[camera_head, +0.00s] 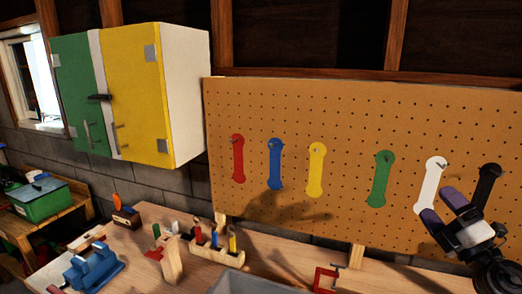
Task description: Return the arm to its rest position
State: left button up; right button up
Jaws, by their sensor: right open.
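My right gripper (437,204) is at the right of the head view, in front of the pegboard (340,120). Its two purple-tipped fingers are apart, with nothing seen between them. It overlaps the lower part of the white wrench-shaped marking (431,185) and is close to the black one (487,184). Whether it touches the board cannot be told. My left gripper is out of view.
A workbench (140,250) below bears a wooden tool holder (215,251), a blue vise-like object (95,270) and a red clamp (325,279). A yellow-green cabinet (135,90) juts out upper left.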

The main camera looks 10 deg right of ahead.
jog(key=s+a+f+m+g+h, duration=0.1)
jog(key=s+a+f+m+g, duration=0.3)
jog(key=f, duration=0.7)
jog(key=s+a+f+m+g+h, duration=0.2)
jog(key=s+a+f+m+g, duration=0.3)
jog(key=s+a+f+m, duration=0.3)
jog(key=s+a+f+m+g+h, duration=0.2)
jog(key=s+a+f+m+g, duration=0.3)
jog(key=s+f, duration=0.5)
jog(key=shift+a+f+m, duration=0.2)
jog(key=shift+f+m, duration=0.15)
jog(key=shift+f, duration=0.55)
jog(key=shift+a+f+m, duration=0.25)
jog(key=shift+f+m, duration=0.15)
jog(key=shift+f, duration=0.45)
jog(key=shift+a+f+m, duration=0.2)
jog(key=shift+f+m, duration=0.15)
jog(key=shift+f, duration=0.55)
jog(key=s+a+f+m+g, duration=0.1)
jog(key=s+a+f+g, duration=0.15)
jog(key=s+f, duration=0.45)
jog(key=s+a+f+m+g, duration=0.1)
jog(key=s+a+f+g, duration=0.15)
jog(key=s+f, duration=0.45)
notch_tip(320, 180, up, 33)
jog(key=s+d+p, duration=0.1)
jog(key=p, duration=2.9)
jog(key=shift+s+y+p, duration=0.3)
jog(key=shift+y+p, duration=0.05)
jog(key=shift+y, duration=0.05)
